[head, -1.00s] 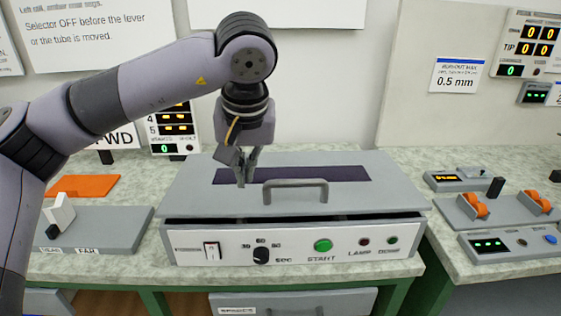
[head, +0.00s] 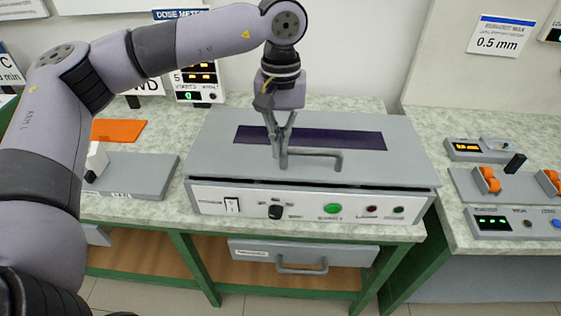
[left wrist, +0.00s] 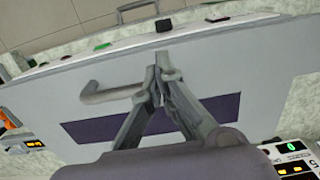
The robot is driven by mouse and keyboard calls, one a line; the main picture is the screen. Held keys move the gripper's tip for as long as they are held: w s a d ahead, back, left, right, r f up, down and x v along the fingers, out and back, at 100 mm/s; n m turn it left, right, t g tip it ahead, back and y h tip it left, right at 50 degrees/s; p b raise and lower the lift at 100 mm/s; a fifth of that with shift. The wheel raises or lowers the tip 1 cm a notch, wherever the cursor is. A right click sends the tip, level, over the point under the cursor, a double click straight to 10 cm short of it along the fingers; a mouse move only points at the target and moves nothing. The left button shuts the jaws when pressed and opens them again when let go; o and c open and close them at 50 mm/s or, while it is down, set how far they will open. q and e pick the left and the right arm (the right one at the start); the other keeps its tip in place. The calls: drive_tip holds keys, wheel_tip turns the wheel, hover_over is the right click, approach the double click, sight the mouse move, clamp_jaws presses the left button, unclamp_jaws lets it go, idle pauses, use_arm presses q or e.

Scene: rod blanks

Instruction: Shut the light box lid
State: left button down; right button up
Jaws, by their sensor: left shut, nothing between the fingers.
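The light box (head: 300,205) stands on the bench with its white control front facing me. Its grey lid (head: 215,138) lies almost flat over it, with a thin dark gap along the front edge, widest at the right. The lid has a dark purple window strip (head: 350,140) and a bar handle (head: 325,154). My left gripper (head: 281,162) is shut and empty, pointing down at the left end of the handle. In the left wrist view its fingertips (left wrist: 158,78) are beside the handle (left wrist: 112,95), over the lid (left wrist: 250,60); contact is unclear. My right gripper is out of view.
A drawer (head: 277,255) with a handle is below the bench top. A grey block with a white lever (head: 97,160) and an orange plate (head: 118,130) lie left. A second bench with orange rollers (head: 487,180) stands right, across a gap.

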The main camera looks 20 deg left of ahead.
sight(280, 177)
use_arm(q)
drive_tip(key=f, duration=0.2)
drive_tip(key=f+p, duration=0.1)
drive_tip(key=f, duration=0.3)
drive_tip(key=shift+s+d+f, duration=0.1)
drive_tip(key=shift+s+f, duration=0.1)
drive_tip(key=shift+s, duration=0.1)
